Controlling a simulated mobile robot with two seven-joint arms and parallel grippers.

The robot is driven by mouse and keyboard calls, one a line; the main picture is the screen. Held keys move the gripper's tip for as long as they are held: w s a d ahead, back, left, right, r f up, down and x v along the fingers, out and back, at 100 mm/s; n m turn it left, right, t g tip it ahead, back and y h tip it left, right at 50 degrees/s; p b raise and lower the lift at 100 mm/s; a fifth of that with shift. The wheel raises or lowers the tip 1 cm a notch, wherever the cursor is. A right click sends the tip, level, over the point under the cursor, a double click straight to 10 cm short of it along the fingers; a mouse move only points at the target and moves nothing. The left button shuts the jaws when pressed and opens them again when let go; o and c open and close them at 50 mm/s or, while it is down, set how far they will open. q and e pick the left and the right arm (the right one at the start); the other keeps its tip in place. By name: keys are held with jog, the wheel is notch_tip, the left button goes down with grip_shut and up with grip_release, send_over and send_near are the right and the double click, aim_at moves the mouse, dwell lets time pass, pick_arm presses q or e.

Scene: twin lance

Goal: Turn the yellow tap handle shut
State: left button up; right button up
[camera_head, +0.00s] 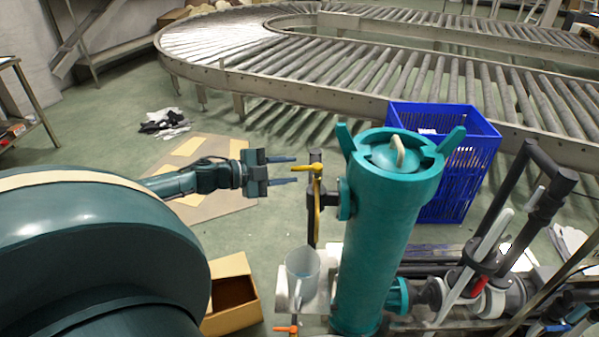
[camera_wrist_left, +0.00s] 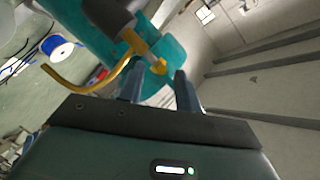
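The yellow tap handle (camera_head: 317,207) hangs along a dark vertical pipe on the left side of the teal cylinder (camera_head: 376,235). A short yellow end (camera_head: 305,168) sticks out at its top toward my left gripper. In the left wrist view the curved yellow handle (camera_wrist_left: 88,86) runs off to the left, and a yellow knob (camera_wrist_left: 158,67) shows between and beyond the fingertips. My left gripper (camera_head: 292,170) is open, its two fingers level and pointing right at the yellow end. I cannot tell whether they touch it. My right gripper is not in view.
A clear jug (camera_head: 302,271) stands below the tap. A cardboard box (camera_head: 232,301) sits on the floor to its left. A blue crate (camera_head: 452,185) stands behind the cylinder, with dark pipes (camera_head: 530,215) to the right. A roller conveyor (camera_head: 330,60) fills the back.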

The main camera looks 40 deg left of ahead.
aim_at(293, 170)
pick_arm(q)
jog(key=shift+x, duration=1.9)
jog(key=shift+c, duration=0.5)
grip_shut()
